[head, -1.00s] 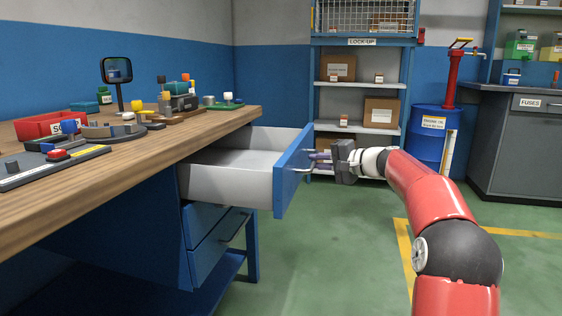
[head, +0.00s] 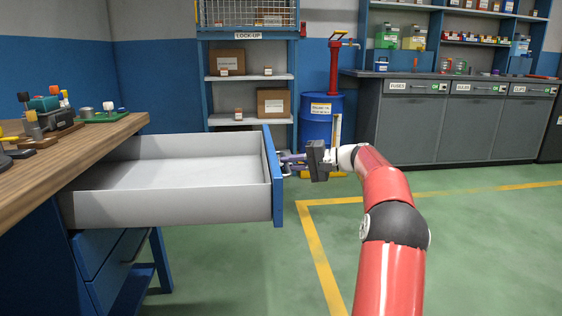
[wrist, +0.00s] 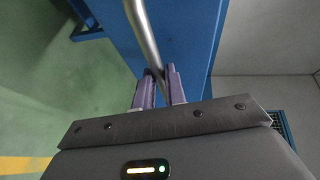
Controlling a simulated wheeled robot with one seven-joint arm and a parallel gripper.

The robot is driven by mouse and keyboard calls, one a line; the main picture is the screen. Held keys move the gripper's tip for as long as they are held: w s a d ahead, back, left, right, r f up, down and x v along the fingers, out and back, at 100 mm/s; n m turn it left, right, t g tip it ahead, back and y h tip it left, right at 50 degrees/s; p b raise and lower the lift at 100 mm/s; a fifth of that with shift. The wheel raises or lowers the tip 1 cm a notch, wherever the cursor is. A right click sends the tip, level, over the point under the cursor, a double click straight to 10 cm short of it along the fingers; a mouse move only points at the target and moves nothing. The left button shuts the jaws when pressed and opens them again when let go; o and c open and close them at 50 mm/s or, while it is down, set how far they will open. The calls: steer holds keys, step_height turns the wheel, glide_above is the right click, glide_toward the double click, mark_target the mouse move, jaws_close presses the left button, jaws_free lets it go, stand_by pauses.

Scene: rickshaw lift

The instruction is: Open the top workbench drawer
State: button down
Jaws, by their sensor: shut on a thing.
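The top workbench drawer (head: 180,205) stands far out from the wooden-topped workbench (head: 95,160), and its pale inside looks empty. Its blue front (head: 272,178) faces right in the head view. My gripper (head: 290,163) is at the outer side of that front, shut on the drawer handle. In the wrist view the metal bar handle (wrist: 143,32) runs down between the two purple fingers of my gripper (wrist: 159,88). The blue drawer front (wrist: 185,35) is behind the bar. The handle is mostly hidden in the head view.
Lower blue drawers (head: 105,262) are under the open one, shut. A shelf unit (head: 250,78) and a blue drum (head: 318,122) stand behind. Grey cabinets (head: 455,125) line the back right. Green floor (head: 480,250) is clear at the right.

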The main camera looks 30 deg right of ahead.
steer(key=shift+d, duration=0.1)
steer(key=c, duration=1.5)
jaws_free()
steer(key=shift+o, duration=0.2)
steer(key=v, duration=0.7)
steer(key=shift+s+d+p, duration=0.25)
steer(key=shift+d+p, duration=0.05)
